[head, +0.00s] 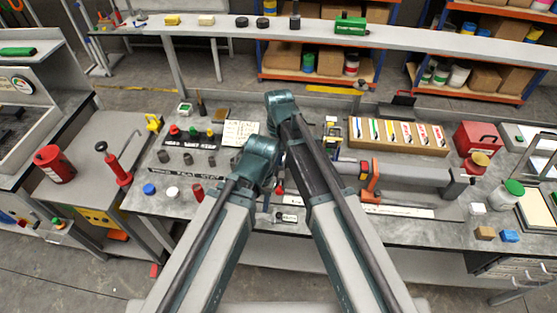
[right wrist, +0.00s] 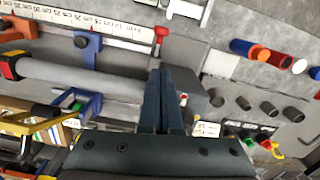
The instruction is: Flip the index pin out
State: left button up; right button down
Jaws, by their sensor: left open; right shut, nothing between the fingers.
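A small red-headed pin (right wrist: 160,36) stands by the ruler rail (right wrist: 110,24) in the right wrist view; I cannot tell for sure that it is the index pin. My right gripper (right wrist: 166,75) is shut and empty, below the pin in the picture and apart from it. Its fingertips are beside the end of a long grey tube (right wrist: 90,78). In the head view my arms hide most of this spot; a bit of red (head: 280,188) shows between them. My left gripper (head: 266,190) is open, low beside the left arm's wrist, and partly hidden.
A blue stop (right wrist: 87,42) sits on the rail. An orange clamp (head: 371,180) stands right of my arms. Left are several sockets and coloured plugs (head: 192,132), and a red hand pump (head: 118,168). A wooden file box (head: 398,137) is behind.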

notch_tip(320, 180, up, 5)
jog(key=p, duration=0.3)
jog(key=shift+w+f, duration=0.15)
jog(key=shift+f, duration=0.05)
jog(key=s+d+f+n+b, duration=0.1)
jog(key=s+d+f+b, duration=0.2)
jog(key=s+f+b, duration=0.4)
jog(key=s+d+f+n+h+b, duration=0.1)
jog(key=s+d+f+n+b, duration=0.1)
jog(key=s+f+b, duration=0.5)
jog(key=shift+s+d+f+n, duration=0.3)
jog(key=shift+s+d+f, duration=0.1)
jog(key=shift+s, duration=0.8)
